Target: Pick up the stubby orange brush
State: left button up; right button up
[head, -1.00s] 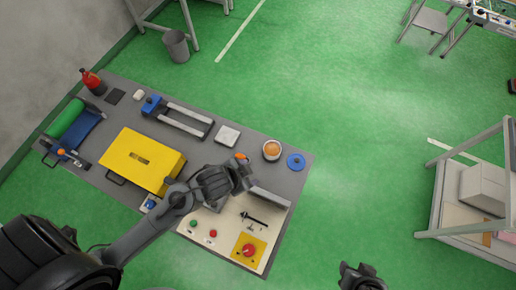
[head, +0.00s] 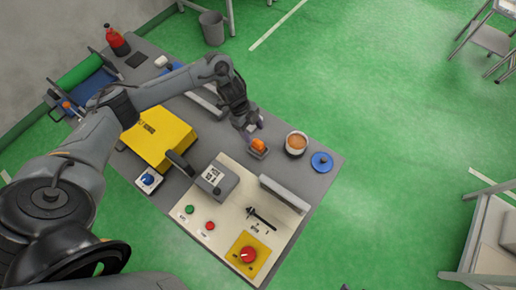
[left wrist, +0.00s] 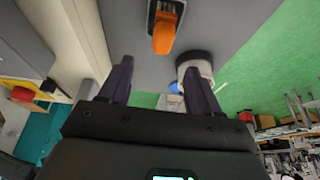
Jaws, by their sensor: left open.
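The stubby orange brush (head: 259,145) rests in a small dark holder on the grey table, left of a white pot with orange contents (head: 296,144). In the left wrist view the brush (left wrist: 164,32) is at the top centre, beyond the fingertips, its orange end toward me. My left gripper (head: 248,129) is just behind the brush in the head view, pointing down. In the left wrist view its two dark fingers (left wrist: 158,72) are apart with nothing between them. My right gripper cannot be made out.
A blue disc (head: 321,161) lies right of the pot. A cream panel (head: 232,222) with a grey box (head: 215,179), a raised grey bar (head: 285,194), buttons and a red knob is in front. A yellow box (head: 158,138) stands left, under my left arm.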

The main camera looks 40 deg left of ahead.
aim_at(257, 142)
pick_arm(q)
jog(key=x, duration=0.5)
jog(key=shift+s+a+f, duration=0.1)
jog(key=shift+a, duration=0.25)
jog(key=shift+a+x, duration=0.15)
jog(key=shift+x, duration=1.25)
jog(key=shift+a+x, duration=0.1)
jog(key=shift+x, duration=1.3)
jog(key=c, duration=1.1)
jog(key=shift+o, duration=0.2)
